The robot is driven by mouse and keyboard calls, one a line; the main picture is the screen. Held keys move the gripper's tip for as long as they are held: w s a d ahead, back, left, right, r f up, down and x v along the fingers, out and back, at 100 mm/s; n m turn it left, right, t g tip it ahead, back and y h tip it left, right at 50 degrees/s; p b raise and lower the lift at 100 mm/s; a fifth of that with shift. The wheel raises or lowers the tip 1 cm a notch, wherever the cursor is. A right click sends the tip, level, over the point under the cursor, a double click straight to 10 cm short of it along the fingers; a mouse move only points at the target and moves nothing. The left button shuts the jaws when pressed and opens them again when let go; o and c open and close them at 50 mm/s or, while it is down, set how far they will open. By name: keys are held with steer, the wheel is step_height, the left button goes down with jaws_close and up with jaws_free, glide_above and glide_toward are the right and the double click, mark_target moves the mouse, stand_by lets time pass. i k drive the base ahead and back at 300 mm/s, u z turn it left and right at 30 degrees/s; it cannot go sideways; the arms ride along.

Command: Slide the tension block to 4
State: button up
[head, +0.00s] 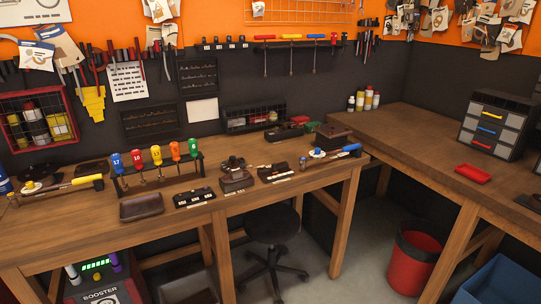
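I cannot make out which thing is the tension block, and no number 4 is legible. A dark block with a row of small white marks (194,198) sits near the front edge of the wooden workbench (75,228). A similar dark piece with white marks along its front (275,173) lies farther right. Between them is a brown block-like piece (237,181) with a small label below it. My gripper is not in view.
A rack of coloured-handled tools (155,172), a brown tray (141,207) and a blue-handled tool (335,153) crowd the bench. A black stool (272,224) and red bin (414,262) stand below.

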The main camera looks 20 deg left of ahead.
mark_target(274, 167)
steer(key=u, duration=0.3)
steer(key=i, duration=0.9)
steer(key=u, duration=0.95)
steer(key=i, duration=0.6)
steer(key=u, duration=0.65)
steer(key=i, duration=0.55)
steer(key=u, duration=0.35)
